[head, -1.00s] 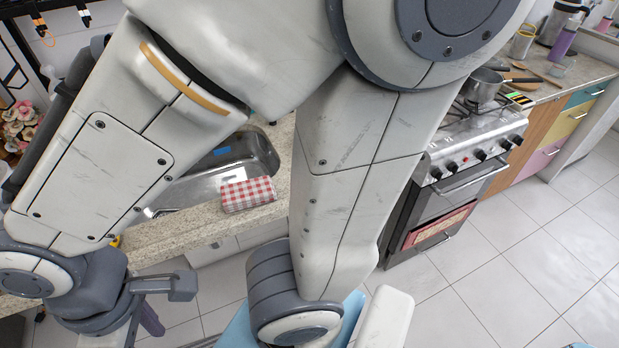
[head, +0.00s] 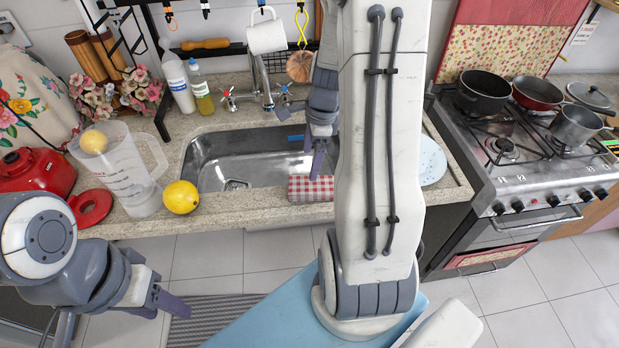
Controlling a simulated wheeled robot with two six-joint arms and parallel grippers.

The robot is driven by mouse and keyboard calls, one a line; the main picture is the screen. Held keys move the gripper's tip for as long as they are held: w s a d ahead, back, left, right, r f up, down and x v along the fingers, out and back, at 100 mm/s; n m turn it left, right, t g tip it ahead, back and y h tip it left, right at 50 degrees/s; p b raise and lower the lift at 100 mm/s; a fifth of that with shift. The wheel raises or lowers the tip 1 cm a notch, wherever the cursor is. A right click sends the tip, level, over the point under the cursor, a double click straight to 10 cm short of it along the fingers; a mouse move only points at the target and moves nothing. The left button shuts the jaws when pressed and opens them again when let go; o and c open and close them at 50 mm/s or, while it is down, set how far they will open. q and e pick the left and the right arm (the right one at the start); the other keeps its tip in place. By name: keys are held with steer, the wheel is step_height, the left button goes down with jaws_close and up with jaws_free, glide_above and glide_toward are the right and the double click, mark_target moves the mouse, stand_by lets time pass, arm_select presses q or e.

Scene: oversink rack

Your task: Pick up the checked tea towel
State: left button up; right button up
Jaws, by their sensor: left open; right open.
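The red-and-white checked tea towel (head: 309,190) lies folded on the front edge of the sink (head: 212,165), hanging over its rim. Its right side meets my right forearm in the picture, so part of it may be hidden. My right gripper (head: 314,158) is open and empty, pointing down over the sink just above and behind the towel, apart from it. My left gripper (head: 166,308) is open and empty at the lower left, in front of the counter and well away from the towel.
A white mug (head: 266,36) and utensils hang above the tap (head: 264,92). A stove with pans (head: 484,92) stands right. A pale plate (head: 431,160) is partly behind my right arm.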

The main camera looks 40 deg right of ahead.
mark_target(312, 184)
steer(key=shift+m, duration=0.8)
steer(key=f, duration=0.1)
steer(key=d+f, duration=0.1)
steer(key=f, duration=0.3)
steer(key=shift+s+d, duration=0.15)
steer(key=shift+d, duration=0.25)
steer(key=f, duration=0.5)
steer(key=shift+w+a+f, duration=0.3)
steer(key=shift+w+f, duration=0.05)
steer(key=shift+w, duration=0.05)
steer(key=c, duration=1.1)
steer(key=shift+c, duration=0.2)
steer(key=shift+r, duration=0.1)
steer(key=shift+r, duration=0.6)
step_height(312, 184, up, 3)
steer(key=shift+w+f, duration=0.1)
steer(key=d+r+b, duration=0.1)
steer(key=d+r, duration=0.6)
steer(key=d, duration=0.4)
steer(key=shift+w+d, duration=0.35)
steer(key=shift+w, duration=0.1)
